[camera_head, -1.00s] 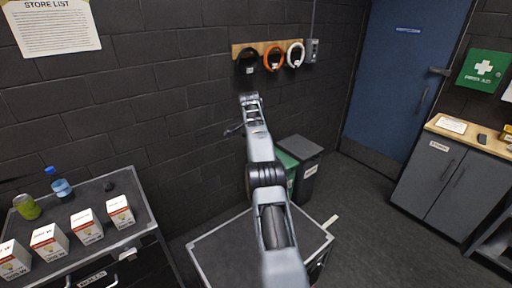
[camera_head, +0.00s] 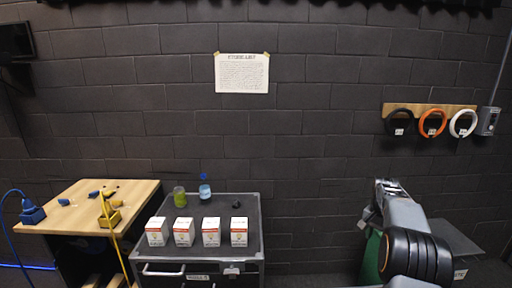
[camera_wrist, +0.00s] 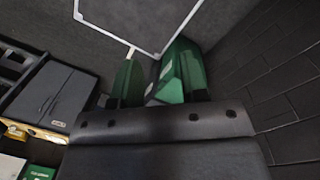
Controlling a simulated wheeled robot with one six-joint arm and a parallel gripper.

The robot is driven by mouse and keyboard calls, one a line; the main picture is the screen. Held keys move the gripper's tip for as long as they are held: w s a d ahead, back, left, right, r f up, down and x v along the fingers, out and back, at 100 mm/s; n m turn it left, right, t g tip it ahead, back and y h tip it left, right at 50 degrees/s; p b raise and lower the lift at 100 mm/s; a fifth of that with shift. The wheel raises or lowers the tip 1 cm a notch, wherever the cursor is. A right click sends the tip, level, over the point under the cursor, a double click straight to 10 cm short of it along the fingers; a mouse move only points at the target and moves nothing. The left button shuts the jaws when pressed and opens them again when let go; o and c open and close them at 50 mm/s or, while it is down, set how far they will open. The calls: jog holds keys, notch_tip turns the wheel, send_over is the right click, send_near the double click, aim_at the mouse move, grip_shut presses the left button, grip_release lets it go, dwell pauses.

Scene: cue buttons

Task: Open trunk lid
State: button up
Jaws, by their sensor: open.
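My gripper (camera_head: 384,186) is raised at the right of the head view, in front of the wall. The gripper is well away from the trunk.
A dark cart (camera_head: 262,212) carries several white boxes, a green can and a bottle. A wooden workbench (camera_head: 138,190) stands left. Cable rings (camera_head: 433,122) hang on the wall.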

jog(key=s+a+r+n+t+b, duration=0.1)
jog(key=s+a+n+t, duration=0.1)
jog(key=s+a, duration=0.6)
jog(key=s+a+r+n+t+b, duration=0.1)
jog(key=s+a+n, duration=0.3)
jog(key=s+a, duration=0.4)
jog(key=s+a+r+n+t+b, duration=0.1)
jog(key=s+a+r+n+t, duration=0.1)
jog(key=s+a, duration=0.6)
jog(key=shift+s+a+r+n+t, duration=0.2)
jog(key=shift+s+n+t, duration=0.3)
jog(key=shift+s+n, duration=0.5)
jog(key=shift+s, duration=0.2)
